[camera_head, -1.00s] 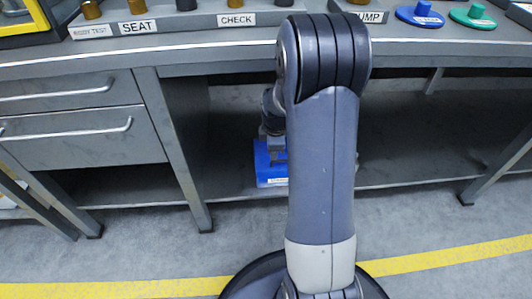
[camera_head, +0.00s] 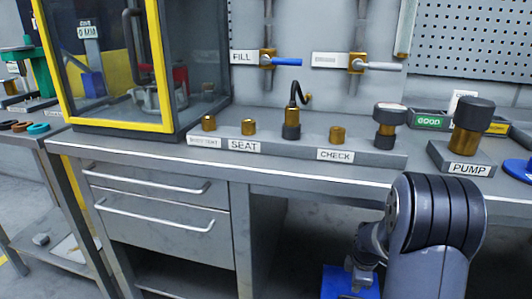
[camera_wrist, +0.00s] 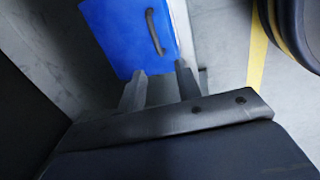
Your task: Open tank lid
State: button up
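The blue tank lid (camera_wrist: 120,35) shows in the wrist view as a flat blue panel with a dark curved handle (camera_wrist: 155,32) on it. In the head view, part of the blue tank (camera_head: 334,284) is at the bottom edge, below the bench; the rest is cut off or behind my arm. My gripper (camera_wrist: 161,72) is open, its two fingers apart with nothing between them. The fingertips are at the lid's near edge in the wrist view, with the handle beyond them. In the head view my gripper (camera_head: 362,280) is over the tank. Whether it touches the lid cannot be told.
The metal workbench (camera_head: 340,178) stands above the tank, with drawers (camera_head: 160,215) at left. On it are a glass-fronted yellow-framed cabinet (camera_head: 110,126), a fitting rack (camera_head: 370,156) and a pump block (camera_head: 470,150). Fill valve (camera_head: 286,62) is on the wall.

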aim_at(351, 297)
jog(key=f+b, duration=0.1)
jog(key=f, duration=0.2)
jog(key=w+d+f+b, duration=0.1)
jog(key=f+b, duration=0.1)
jog(key=f, duration=0.2)
jog(key=w+f+b, duration=0.1)
jog(key=f, duration=0.2)
jog(key=shift+w+d+f+b, duration=0.15)
jog(key=shift+f+b, duration=0.05)
jog(key=shift+b, duration=0.1)
jog(key=shift+w+r+p, duration=0.15)
jog(key=shift+w+p, duration=0.15)
jog(key=shift+p, duration=0.05)
jog(key=shift+w+d+r+p, duration=0.1)
jog(key=shift+w+r+p, duration=0.1)
jog(key=shift+r+p, duration=0.4)
jog(key=shift+w+d+r+p, duration=0.15)
jog(key=shift+w+r+p, duration=0.3)
jog(key=shift+r, duration=0.2)
